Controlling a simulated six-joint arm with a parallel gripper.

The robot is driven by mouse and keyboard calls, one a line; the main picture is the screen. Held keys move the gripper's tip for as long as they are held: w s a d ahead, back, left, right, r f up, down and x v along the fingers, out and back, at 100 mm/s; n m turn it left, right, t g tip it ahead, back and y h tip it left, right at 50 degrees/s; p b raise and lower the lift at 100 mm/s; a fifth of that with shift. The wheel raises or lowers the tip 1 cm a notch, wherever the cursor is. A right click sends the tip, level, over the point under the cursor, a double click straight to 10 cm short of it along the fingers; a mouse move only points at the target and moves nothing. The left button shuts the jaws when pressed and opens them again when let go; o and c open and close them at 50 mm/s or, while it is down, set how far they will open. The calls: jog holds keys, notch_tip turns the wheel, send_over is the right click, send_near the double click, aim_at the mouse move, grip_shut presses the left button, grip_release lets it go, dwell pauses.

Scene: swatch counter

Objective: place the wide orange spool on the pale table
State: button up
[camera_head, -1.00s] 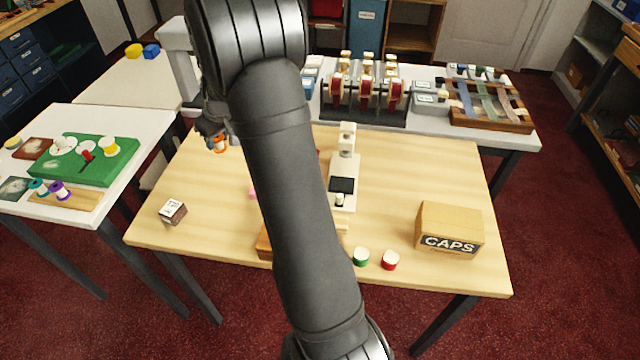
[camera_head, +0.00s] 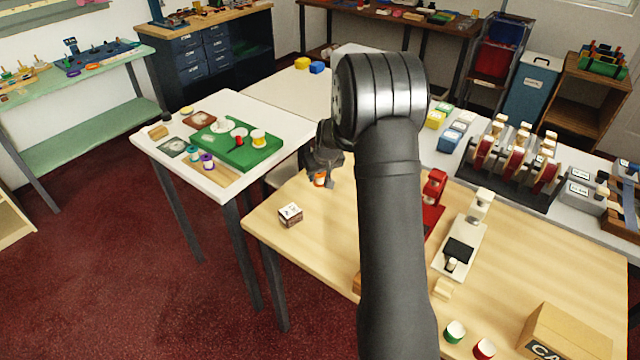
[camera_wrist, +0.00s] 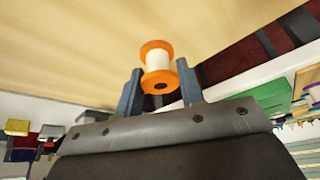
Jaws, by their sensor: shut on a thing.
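The wide orange spool (camera_head: 320,180), with orange flanges and a pale middle, is between the two fingers of my gripper (camera_head: 322,172). In the wrist view the spool (camera_wrist: 155,62) sits between the grey-blue fingers of the gripper (camera_wrist: 158,88), which is shut on it. The gripper holds it near the far left edge of the light wooden table (camera_head: 320,232). A white-topped pale table (camera_head: 168,132) stands to the left of the gripper. Part of the gripper is hidden by my wrist in the head view.
On the white table are a green tray (camera_head: 262,158) with spools, teal and purple spools on a wooden strip (camera_head: 213,172), and brown squares. Another pale surface (camera_head: 290,88) holds yellow and blue blocks. A small box (camera_head: 290,214) stands on the wooden table.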

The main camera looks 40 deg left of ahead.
aim_at(319, 184)
jog(key=shift+f, duration=2.05)
jog(key=shift+f, duration=0.1)
jog(key=o, duration=1)
jog(key=shift+c, duration=0.2)
jog(key=v, duration=1.2)
jog(key=shift+a, duration=0.1)
